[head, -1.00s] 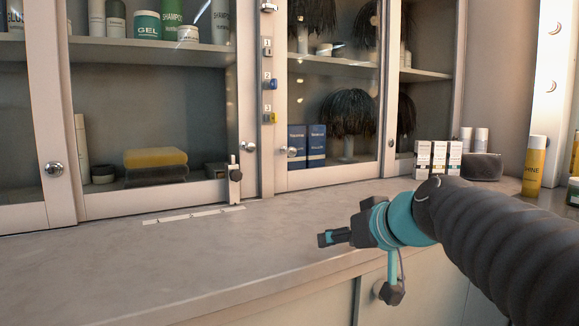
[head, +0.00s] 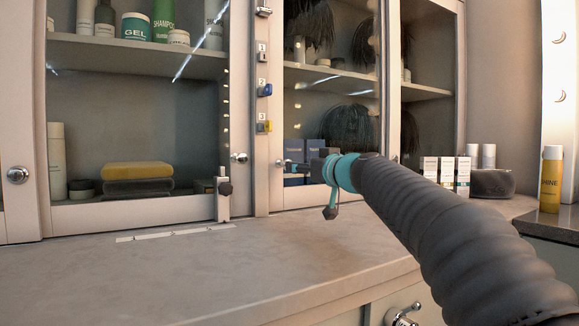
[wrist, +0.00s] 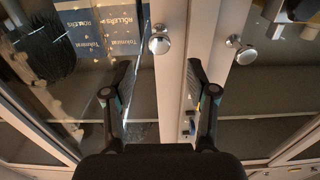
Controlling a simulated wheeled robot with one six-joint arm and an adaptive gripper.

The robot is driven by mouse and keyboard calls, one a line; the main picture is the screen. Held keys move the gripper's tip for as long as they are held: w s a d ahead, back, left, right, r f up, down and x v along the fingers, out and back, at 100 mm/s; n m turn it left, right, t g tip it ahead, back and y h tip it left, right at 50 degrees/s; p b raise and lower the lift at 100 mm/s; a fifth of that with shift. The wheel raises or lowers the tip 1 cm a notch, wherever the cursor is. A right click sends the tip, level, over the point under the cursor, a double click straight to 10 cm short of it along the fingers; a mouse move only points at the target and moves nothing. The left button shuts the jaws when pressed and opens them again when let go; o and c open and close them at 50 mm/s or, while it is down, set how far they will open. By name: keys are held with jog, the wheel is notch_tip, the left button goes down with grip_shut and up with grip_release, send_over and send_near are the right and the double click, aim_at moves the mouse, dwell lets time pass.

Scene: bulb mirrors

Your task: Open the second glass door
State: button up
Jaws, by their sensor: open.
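The cabinet has framed glass doors with round metal knobs. The left glass door (head: 140,128) has a knob (head: 239,158) at its right edge, and a bolt with a dark grip (head: 224,188) stands at its lower right corner. The right glass door (head: 330,95) starts beyond the numbered post, with blue boxes behind it. My gripper (head: 291,165) is in front of this door's lower left edge. In the wrist view, my gripper (wrist: 157,75) is open and empty; the right door's knob (wrist: 159,42) shows just beyond its fingertips, the left door's knob (wrist: 246,54) farther right. Both doors look shut.
The post carries tags numbered 1, 2 and 3 (head: 265,126), with blue and yellow pieces. Small white boxes (head: 446,172), a dark pouch (head: 492,184) and a yellow bottle (head: 550,180) stand at right. A pale strip (head: 175,232) lies on the otherwise clear left counter (head: 150,275).

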jog(key=p+x, duration=0.2)
jog(key=x, duration=0.6)
grip_shut()
